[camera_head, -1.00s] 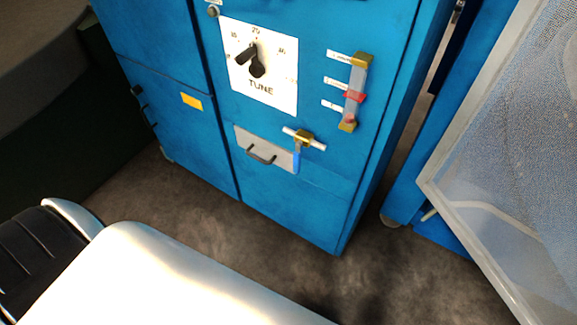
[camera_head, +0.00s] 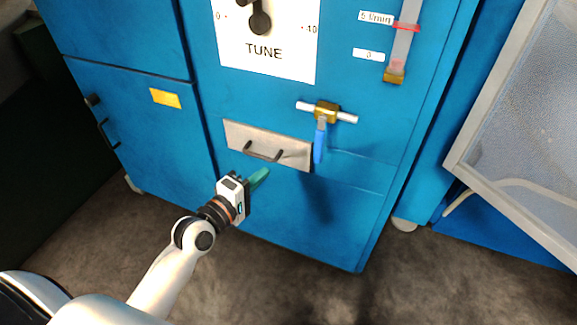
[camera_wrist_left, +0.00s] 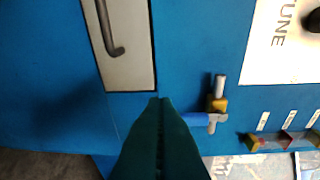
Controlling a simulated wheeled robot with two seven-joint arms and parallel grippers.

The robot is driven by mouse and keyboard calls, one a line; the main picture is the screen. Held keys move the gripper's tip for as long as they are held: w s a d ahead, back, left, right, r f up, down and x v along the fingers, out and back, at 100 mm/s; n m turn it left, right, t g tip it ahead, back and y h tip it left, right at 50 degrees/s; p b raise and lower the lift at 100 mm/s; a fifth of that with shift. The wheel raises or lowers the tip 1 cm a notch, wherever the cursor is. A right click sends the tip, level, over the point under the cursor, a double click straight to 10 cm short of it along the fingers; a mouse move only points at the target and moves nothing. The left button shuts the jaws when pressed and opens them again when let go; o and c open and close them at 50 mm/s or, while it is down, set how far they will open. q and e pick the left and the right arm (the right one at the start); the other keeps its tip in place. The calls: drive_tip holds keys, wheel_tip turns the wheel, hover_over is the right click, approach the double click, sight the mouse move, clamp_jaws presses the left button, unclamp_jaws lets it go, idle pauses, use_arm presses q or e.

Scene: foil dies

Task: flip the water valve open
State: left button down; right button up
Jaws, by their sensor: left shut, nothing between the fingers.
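The water valve (camera_head: 326,112) is a brass body on a short white horizontal pipe on the blue cabinet front. Its blue lever (camera_head: 320,143) hangs straight down, across the pipe. In the left wrist view the brass valve body (camera_wrist_left: 217,104) and blue lever (camera_wrist_left: 195,119) show just right of the fingers, the lever's end partly hidden behind them. My left gripper (camera_head: 259,178) has green fingers, shut and empty, below the drawer and lower left of the lever, apart from it. The fingers also show in the left wrist view (camera_wrist_left: 160,125). My right gripper is not in view.
A grey drawer front (camera_head: 232,134) with a dark handle (camera_head: 263,152) is left of the lever. The TUNE dial plate (camera_head: 294,66) and a flow gauge (camera_head: 401,48) are above. A framed mesh panel (camera_head: 468,150) stands at right. The cabinet front below the lever is clear.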

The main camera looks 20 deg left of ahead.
sight(319, 147)
use_arm(q)
drive_tip(key=shift+s+d+r+t, duration=0.1)
drive_tip(key=shift+s+r+t, duration=0.05)
drive_tip(key=shift+r, duration=0.4)
drive_tip(key=shift+s+r+t, duration=0.1)
drive_tip(key=shift+r+t, duration=0.05)
drive_tip(key=shift+r, duration=0.4)
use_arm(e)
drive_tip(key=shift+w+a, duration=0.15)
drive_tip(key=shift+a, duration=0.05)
